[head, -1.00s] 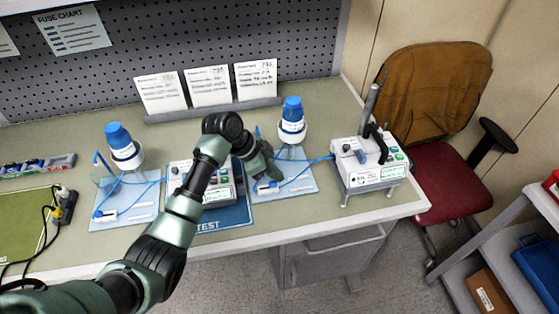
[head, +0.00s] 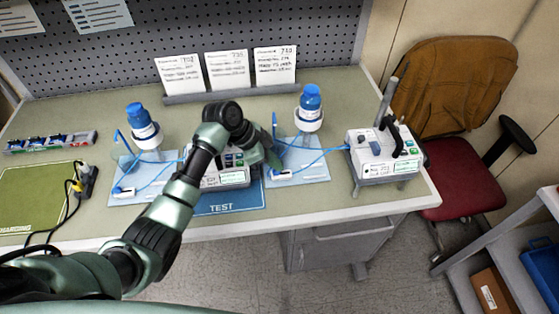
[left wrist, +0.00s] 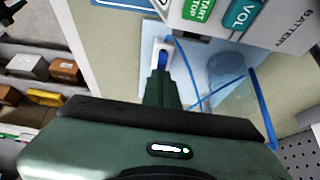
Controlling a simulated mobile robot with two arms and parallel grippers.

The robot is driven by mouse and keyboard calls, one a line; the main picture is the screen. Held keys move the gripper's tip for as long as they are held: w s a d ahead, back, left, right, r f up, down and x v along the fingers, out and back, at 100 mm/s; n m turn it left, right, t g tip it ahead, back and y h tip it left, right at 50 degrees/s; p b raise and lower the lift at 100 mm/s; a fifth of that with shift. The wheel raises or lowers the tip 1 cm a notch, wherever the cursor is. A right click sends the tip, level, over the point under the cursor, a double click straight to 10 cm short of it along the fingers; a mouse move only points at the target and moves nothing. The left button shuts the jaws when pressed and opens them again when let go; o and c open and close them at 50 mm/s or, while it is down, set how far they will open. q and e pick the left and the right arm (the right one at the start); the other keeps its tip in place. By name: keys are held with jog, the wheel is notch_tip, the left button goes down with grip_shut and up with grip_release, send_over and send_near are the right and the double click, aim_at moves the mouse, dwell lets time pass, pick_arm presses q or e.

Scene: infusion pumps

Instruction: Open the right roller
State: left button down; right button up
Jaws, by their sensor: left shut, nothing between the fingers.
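The right roller clamp (head: 283,175) is a small white body on the light-blue right tray (head: 313,172), with blue tubing running from it. In the left wrist view the white clamp (left wrist: 162,48) with its blue roller lies just beyond my fingertips. My left gripper (head: 275,164) is shut and empty, pointing down at the clamp; in the wrist view its closed fingers (left wrist: 160,75) reach toward the clamp's near end. I cannot tell whether they touch it. A blue-capped bottle (head: 310,108) stands behind on the same tray. My right gripper is out of view.
A pump (head: 228,178) on the blue TEST mat (head: 222,205) sits left of the tray, partly behind my arm. Another pump (head: 376,158) stands to the right. A second tray with a bottle (head: 142,127) and clamp (head: 122,192) is at left.

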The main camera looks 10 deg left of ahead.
pick_arm(q)
jog(key=shift+f, duration=0.1)
jog(key=r+p, duration=0.1)
jog(key=d+r+p, duration=0.1)
jog(key=w+d+r+p, duration=0.1)
jog(key=shift+d+r+p, duration=0.25)
jog(key=shift+r+p, duration=0.05)
jog(key=shift+r, duration=0.05)
jog(key=shift+a+r+b, duration=0.25)
jog(key=shift+a+b, duration=0.15)
jog(key=shift+b, duration=0.4)
jog(key=b+v, duration=0.2)
jog(key=v, duration=0.6)
jog(key=shift+s+r, duration=0.15)
jog(key=shift+r, duration=0.1)
